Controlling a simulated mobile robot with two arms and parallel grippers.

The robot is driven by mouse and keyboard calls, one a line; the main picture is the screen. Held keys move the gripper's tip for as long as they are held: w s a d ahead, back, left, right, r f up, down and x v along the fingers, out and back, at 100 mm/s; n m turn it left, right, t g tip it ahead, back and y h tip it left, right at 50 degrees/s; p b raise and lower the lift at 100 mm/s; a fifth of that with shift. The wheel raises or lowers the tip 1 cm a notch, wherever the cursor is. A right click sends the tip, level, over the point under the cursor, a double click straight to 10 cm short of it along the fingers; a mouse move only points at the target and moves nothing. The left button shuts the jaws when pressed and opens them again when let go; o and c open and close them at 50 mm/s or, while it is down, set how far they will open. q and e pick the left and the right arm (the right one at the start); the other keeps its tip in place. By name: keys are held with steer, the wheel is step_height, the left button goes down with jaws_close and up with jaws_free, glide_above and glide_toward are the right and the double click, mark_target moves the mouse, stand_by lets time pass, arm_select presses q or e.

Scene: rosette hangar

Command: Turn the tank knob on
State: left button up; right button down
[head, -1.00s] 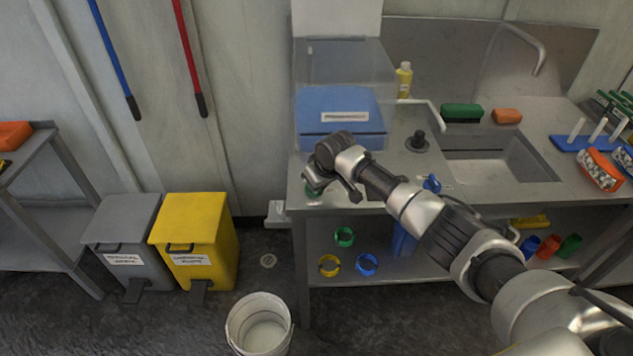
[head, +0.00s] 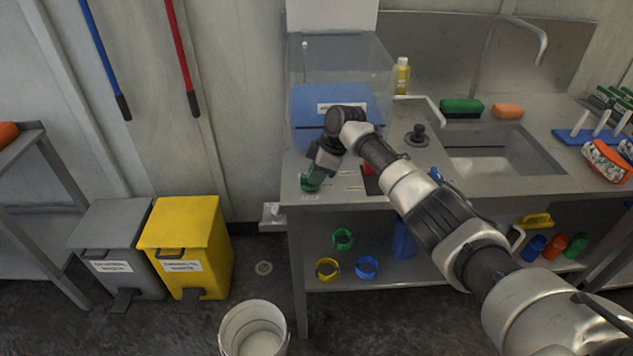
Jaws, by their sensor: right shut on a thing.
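A green knob (head: 311,184) sits at the left front corner of the steel counter, with small label marks beside it. My right gripper (head: 316,173) points down at it and is shut on it. The fingertips and part of the knob are hard to make out. Behind the gripper stands a clear tank (head: 308,68) with a blue block (head: 305,105) bearing a white label. The arm partly hides the tank's front. My left gripper is not in view.
A red piece (head: 371,185) shows beside my forearm on the counter. A dark knob-like fitting (head: 417,135) stands left of the sink (head: 490,155). A yellow bottle (head: 401,76) and green and orange sponges are behind. Bins and a white bucket (head: 253,330) stand on the floor.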

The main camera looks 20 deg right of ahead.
steer(key=shift+f+n+b, duration=0.15)
steer(key=shift+n+b, duration=0.3)
steer(key=shift+n, duration=0.05)
steer(key=shift+g, duration=0.3)
steer(key=c, duration=1.1)
jaws_free()
steer(key=shift+w, duration=0.1)
steer(key=v, duration=1.1)
steer(key=shift+b, duration=0.4)
steer(key=shift+f, duration=0.15)
